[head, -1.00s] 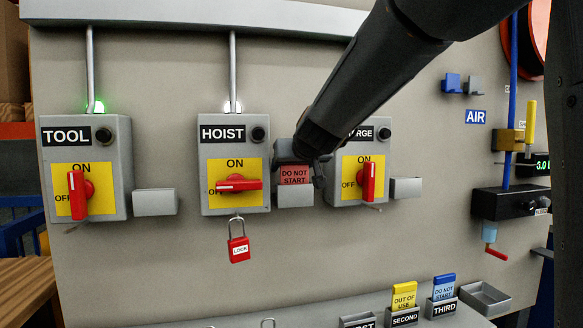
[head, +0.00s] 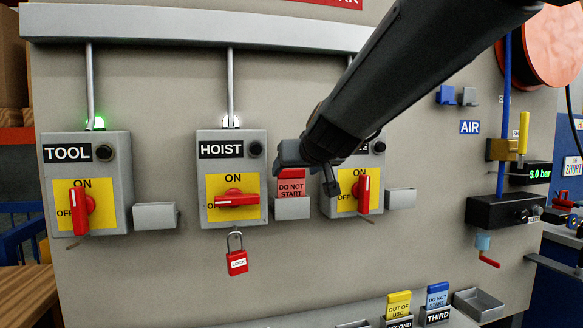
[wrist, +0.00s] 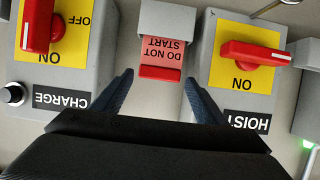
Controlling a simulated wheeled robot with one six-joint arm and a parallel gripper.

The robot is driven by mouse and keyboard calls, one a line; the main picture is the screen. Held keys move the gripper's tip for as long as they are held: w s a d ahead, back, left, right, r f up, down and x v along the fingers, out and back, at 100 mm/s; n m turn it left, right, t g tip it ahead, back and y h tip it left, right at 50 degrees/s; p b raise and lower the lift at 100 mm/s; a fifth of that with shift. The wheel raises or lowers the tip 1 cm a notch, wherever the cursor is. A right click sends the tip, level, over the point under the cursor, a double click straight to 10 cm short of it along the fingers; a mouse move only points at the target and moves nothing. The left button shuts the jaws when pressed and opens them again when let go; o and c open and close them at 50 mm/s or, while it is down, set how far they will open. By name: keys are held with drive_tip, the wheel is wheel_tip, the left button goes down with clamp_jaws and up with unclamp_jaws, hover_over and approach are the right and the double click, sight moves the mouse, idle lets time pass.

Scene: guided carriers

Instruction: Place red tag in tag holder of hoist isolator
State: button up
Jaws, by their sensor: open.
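The red tag (head: 291,185), marked DO NOT START, stands upright in the grey tag holder (head: 292,209) to the right of the hoist isolator (head: 232,150). The red hoist switch handle (head: 237,199) lies horizontal, and a red padlock (head: 237,262) hangs below it. My gripper (head: 309,178) is by the tag. In the wrist view my gripper (wrist: 158,85) is open, one finger on each side of the tag (wrist: 162,57) and apart from it. The holder (wrist: 168,20) also shows there, with the tag's lower part hidden inside it.
The charge isolator (head: 340,205) is close on the right and the tool isolator (head: 88,150) is at the left. Below, a shelf carries a yellow tag (head: 398,304), a blue tag (head: 437,294) and an empty grey tray (head: 480,304).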

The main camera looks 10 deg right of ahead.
drive_tip(key=s+a+f+g, duration=0.1)
drive_tip(key=s+f+g, duration=0.3)
drive_tip(key=f, duration=0.7)
drive_tip(key=s+f+g, duration=0.2)
drive_tip(key=s+f, duration=0.5)
drive_tip(key=f, duration=0.4)
drive_tip(key=s+d+f+g, duration=0.1)
drive_tip(key=s+f+g, duration=0.5)
drive_tip(key=s+f, duration=0.8)
drive_tip(key=shift+s+g+p, duration=0.4)
drive_tip(key=shift+s+p, duration=0.05)
drive_tip(key=shift+s, duration=0.6)
